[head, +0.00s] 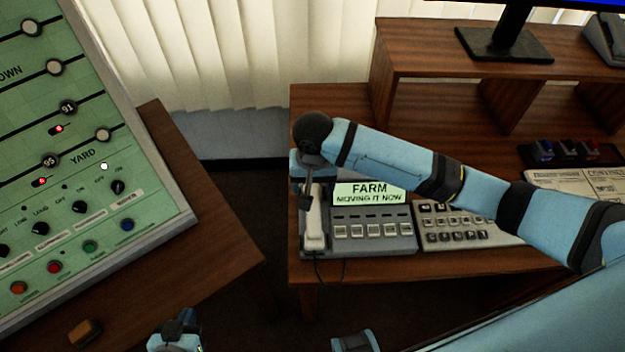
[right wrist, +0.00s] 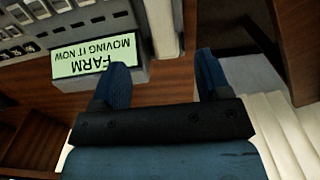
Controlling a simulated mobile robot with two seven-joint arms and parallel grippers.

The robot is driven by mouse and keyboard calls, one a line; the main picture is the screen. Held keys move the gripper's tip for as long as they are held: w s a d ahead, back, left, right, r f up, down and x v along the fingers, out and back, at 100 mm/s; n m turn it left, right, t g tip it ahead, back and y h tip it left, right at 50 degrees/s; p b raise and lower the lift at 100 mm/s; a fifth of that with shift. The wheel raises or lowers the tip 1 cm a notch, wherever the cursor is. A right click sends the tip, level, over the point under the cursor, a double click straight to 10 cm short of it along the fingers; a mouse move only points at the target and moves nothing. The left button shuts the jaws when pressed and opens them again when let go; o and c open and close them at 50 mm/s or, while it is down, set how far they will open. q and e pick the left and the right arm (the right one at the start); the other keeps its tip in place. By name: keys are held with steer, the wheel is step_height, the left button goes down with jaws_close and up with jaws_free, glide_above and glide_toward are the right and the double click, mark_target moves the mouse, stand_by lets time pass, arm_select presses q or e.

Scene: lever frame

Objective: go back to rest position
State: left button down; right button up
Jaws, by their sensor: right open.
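My right arm reaches in from the right in the head view, and its gripper (head: 309,186) points down at the white handset (head: 314,222) of the desk phone (head: 372,242). In the right wrist view the right gripper's two blue fingers (right wrist: 163,72) are apart, with nothing gripped between them. The handset (right wrist: 163,25) shows just beyond the gap between the fingertips. It rests at the phone's left side in the head view. My left gripper (head: 178,332) is low at the bottom edge, partly cut off, and its jaws do not show clearly.
A sign reading "FARM MOVING IT NOW" (head: 369,194) stands on the phone. A keypad unit (head: 463,228) sits to its right on the wooden desk (head: 440,266). A green control panel (head: 85,150) is at left. A wooden shelf (head: 430,62) stands behind. Dark floor lies between the desks.

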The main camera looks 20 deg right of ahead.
steer(key=s+a+f+n+t+y+p, duration=0.3)
steer(key=s+a+f+t+y, duration=0.1)
steer(key=s+a+y, duration=0.15)
steer(key=s+d+f+n+t+h+p, duration=0.1)
steer(key=s+d+n+t+h+p, duration=0.1)
steer(key=s+d+t, duration=0.5)
steer(key=s+d+n+p, duration=0.1)
steer(key=s+d, duration=0.3)
steer(key=s, duration=0.1)
steer(key=shift+p, duration=0.4)
